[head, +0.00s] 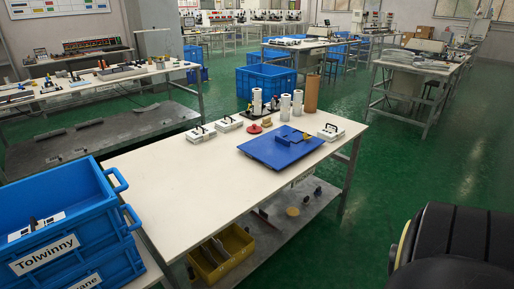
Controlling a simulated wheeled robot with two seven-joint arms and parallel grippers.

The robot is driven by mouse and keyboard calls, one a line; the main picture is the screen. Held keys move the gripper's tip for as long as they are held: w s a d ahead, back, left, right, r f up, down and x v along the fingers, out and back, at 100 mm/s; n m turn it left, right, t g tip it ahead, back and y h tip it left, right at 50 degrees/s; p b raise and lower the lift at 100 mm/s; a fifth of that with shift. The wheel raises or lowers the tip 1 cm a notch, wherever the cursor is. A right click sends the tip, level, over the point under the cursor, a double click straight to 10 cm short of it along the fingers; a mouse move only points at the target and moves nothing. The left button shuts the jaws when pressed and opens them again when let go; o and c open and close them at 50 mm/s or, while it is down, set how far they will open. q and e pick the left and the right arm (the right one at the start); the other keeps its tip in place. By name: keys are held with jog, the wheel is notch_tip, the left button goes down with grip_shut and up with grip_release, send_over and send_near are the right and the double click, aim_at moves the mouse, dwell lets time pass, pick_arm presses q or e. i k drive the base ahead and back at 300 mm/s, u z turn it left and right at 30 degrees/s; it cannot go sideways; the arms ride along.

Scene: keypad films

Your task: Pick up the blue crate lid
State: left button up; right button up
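The blue crate lid (262,153) is a flat blue panel lying on the white worktable (175,195), near its far right end. A smaller raised blue piece and a small dark part sit on top of it. Neither of my grippers is in view, and nothing is touching the lid.
White boxes with dark handles (229,124), white rolls (285,108) and a brown cylinder (311,95) stand behind the lid. Stacked blue crates (60,250) stand at the left front. The table's near half is clear. A black rounded object (455,245) fills the lower right.

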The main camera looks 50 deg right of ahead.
aim_at(277, 149)
jog(key=z, duration=2.75)
jog(key=i, duration=3)
jog(key=u, duration=3.65)
